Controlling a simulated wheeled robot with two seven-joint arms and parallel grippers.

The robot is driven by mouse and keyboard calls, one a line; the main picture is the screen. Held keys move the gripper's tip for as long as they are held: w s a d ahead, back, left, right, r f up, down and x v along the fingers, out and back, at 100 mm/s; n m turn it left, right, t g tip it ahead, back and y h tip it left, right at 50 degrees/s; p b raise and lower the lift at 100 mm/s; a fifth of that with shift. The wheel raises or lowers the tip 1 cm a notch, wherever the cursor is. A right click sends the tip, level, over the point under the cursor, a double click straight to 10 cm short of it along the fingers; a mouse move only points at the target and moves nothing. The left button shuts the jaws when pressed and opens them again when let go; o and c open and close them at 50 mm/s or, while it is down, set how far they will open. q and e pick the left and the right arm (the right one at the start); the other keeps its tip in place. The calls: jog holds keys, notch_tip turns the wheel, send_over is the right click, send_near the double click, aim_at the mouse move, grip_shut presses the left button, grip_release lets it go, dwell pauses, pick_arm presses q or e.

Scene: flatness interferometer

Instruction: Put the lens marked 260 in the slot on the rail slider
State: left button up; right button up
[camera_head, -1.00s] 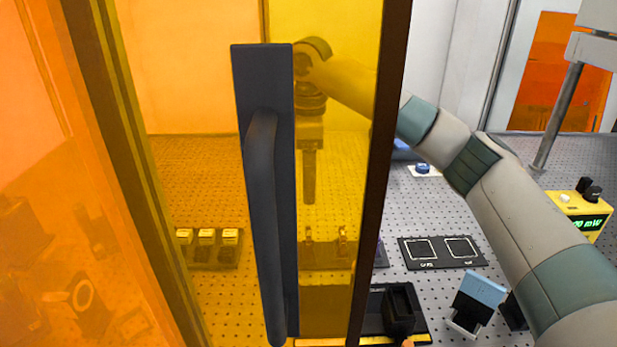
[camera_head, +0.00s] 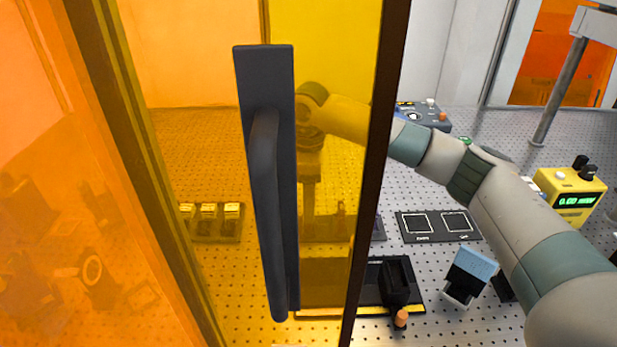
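A rack (camera_head: 215,238) with several small pale-topped pieces stands behind the amber door panel at the left; I cannot read any 260 mark. A black block with an upright slot (camera_head: 397,283) and an orange knob sits on a dark base (camera_head: 375,293) at the lower middle; it looks like the rail slider. My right arm reaches in from the right behind the panel. My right gripper (camera_head: 308,205) points down, seen through the amber panel, over or beside a second low rack (camera_head: 322,232). Its fingers show edge-on, so their opening is unclear. My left gripper is out of view.
The amber door with a dark handle (camera_head: 266,190) fills the left and middle foreground. A black mat with two outlined squares (camera_head: 438,226), a blue-topped stand (camera_head: 472,272) and a yellow meter (camera_head: 570,195) stand to the right. Perforated table shows bare between them.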

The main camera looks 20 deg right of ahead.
jog(key=shift+f+p, duration=0.5)
jog(key=shift+f, duration=2)
jog(key=c, duration=1.1)
jog(key=shift+r+p, duration=3.15)
jog(key=shift+p, duration=0.6)
jog(key=shift+c, duration=0.2)
jog(key=shift+f, duration=0.1)
